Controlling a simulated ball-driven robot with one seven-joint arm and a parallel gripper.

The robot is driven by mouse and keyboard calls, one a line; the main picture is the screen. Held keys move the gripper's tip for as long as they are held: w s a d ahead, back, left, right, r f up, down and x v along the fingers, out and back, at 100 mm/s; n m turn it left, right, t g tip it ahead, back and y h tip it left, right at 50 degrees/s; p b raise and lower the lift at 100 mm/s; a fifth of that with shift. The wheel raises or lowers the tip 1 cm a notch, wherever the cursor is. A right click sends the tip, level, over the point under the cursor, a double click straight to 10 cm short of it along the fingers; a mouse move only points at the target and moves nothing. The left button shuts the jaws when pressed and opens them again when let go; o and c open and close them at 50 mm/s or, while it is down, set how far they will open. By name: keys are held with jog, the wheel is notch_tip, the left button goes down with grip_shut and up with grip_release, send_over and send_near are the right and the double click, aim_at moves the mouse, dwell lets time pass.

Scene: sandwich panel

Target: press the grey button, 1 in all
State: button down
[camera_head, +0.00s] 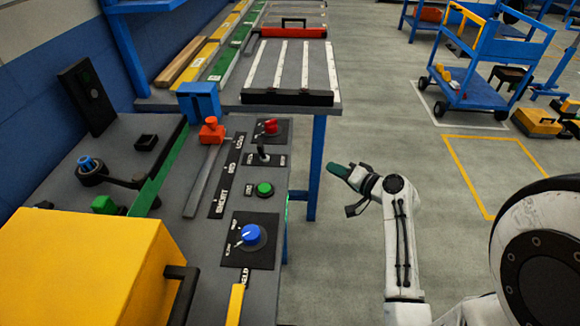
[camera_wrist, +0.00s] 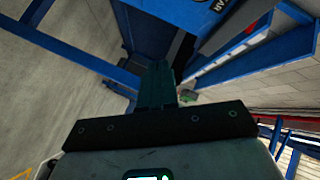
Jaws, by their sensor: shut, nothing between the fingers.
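I cannot make out a clearly grey button. A black upright plate (camera_head: 80,100) at the panel's back left carries a small dark round part whose colour I cannot tell. My gripper (camera_head: 338,171) is to the right of the panel, over the floor, apart from it, with its green fingers pointing left. The fingers are shut and empty. The shut fingers also show in the wrist view (camera_wrist: 156,85).
Near the green button are a red knob (camera_head: 271,126), a black lever (camera_head: 262,150), and a blue dial (camera_head: 250,234). An orange-topped handle (camera_head: 211,130) and a yellow box (camera_head: 88,268) stand further left. A blue table leg (camera_head: 317,166) rises behind. Floor right of the panel is open.

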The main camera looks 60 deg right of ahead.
jog(key=w+a+p, duration=0.2)
jog(key=w+a, duration=0.1)
jog(key=w, duration=0.5)
jog(key=shift+a, duration=0.2)
jog(key=shift+w, duration=0.1)
dwell(1.9)
jog(key=shift+w+a+p, duration=0.15)
jog(key=shift+w+p, duration=0.1)
jog(key=shift+p, duration=0.05)
jog(key=shift+w+a, duration=0.2)
jog(key=shift+w, duration=0.25)
dwell(0.8)
jog(key=shift+s, duration=0.1)
jog(key=shift+s+d, duration=0.3)
jog(key=shift+s, duration=0.4)
jog(key=shift+s+d+b, duration=0.35)
jog(key=shift+s, duration=0.45)
jog(key=shift+s+d+b, duration=0.3)
jog(key=shift+s+b, duration=0.1)
jog(key=shift+s, duration=0.35)
jog(key=shift+s+d+b, duration=0.35)
jog(key=shift+s, duration=0.45)
